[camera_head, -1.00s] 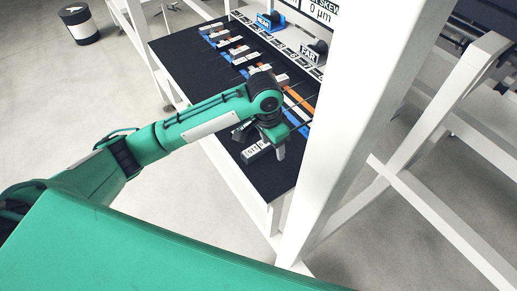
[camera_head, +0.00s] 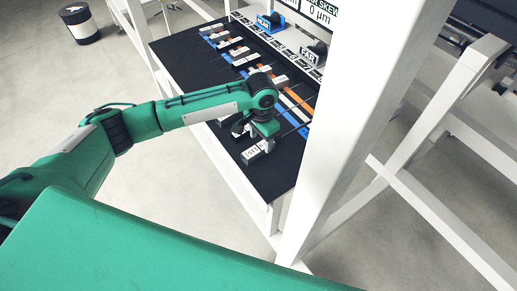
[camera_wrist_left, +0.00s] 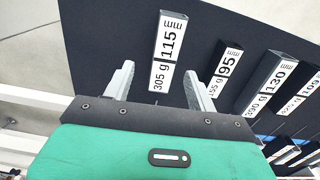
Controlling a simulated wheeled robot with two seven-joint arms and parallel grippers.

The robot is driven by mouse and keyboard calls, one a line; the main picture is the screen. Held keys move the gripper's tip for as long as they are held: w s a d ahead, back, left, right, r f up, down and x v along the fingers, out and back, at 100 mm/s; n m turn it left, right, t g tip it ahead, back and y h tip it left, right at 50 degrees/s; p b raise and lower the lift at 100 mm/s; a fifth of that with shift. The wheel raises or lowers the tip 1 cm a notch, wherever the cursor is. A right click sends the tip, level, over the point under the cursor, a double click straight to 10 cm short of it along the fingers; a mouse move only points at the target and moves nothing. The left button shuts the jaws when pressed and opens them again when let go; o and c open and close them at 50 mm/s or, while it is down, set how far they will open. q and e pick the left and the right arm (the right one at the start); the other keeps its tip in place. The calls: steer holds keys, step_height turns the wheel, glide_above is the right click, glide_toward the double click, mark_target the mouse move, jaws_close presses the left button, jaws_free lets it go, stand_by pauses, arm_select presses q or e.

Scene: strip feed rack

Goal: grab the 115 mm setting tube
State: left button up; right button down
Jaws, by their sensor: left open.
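The 115 mm setting tube (camera_wrist_left: 167,50) is a grey bar with a white label reading 115 mm and 305 g. It lies on the black tray in the left wrist view, its near end between the finger lines. In the head view the tube (camera_head: 257,151) lies near the tray's front end, just below my left gripper (camera_head: 258,140). My left gripper (camera_wrist_left: 159,72) is open, one finger on each side of the tube's near part. I cannot tell how far above the tube the fingers are. My right gripper is out of view.
The 95 mm tube (camera_wrist_left: 227,68) and 130 mm tube (camera_wrist_left: 272,82) lie right of the 115 mm one. Several more tubes line the black tray (camera_head: 180,53). A thick white post (camera_head: 350,120) stands close right of my left gripper.

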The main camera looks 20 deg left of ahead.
mark_target(259, 147)
arm_select(q)
steer(key=f+p, duration=0.1)
steer(key=f, duration=0.3)
steer(key=shift+a+f+p, duration=0.1)
steer(key=shift+a+p, duration=0.3)
steer(key=shift+f, duration=0.6)
steer(key=c, duration=1)
jaws_close()
steer(key=shift+r, duration=0.1)
